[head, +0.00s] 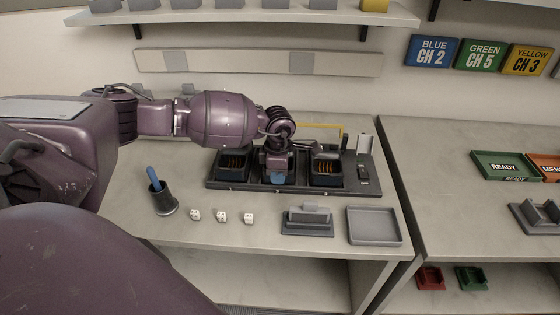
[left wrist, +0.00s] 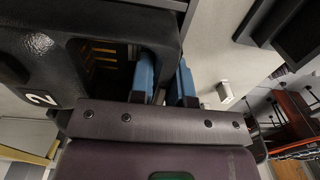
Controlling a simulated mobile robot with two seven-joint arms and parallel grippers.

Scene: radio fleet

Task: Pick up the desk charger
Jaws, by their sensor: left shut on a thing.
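A black desk charger (left wrist: 38,62), marked 2 and with gold contacts inside its open pocket, fills the upper left of the left wrist view. It sits in the middle of the row of three in the head view, largely hidden by my gripper. My left gripper (head: 277,178) reaches down on it from above. In the left wrist view its blue fingertips (left wrist: 165,84) straddle a wall of the charger, one inside the pocket and one outside, shut on that wall. My right gripper is not in view.
Similar chargers stand left (head: 233,174) and right (head: 326,180) on the dark base (head: 218,186). In front are a cup with a blue tool (head: 163,203), three dice (head: 221,216), a grey cradle (head: 307,226) and an empty grey tray (head: 374,238). A shelf (head: 240,17) hangs above.

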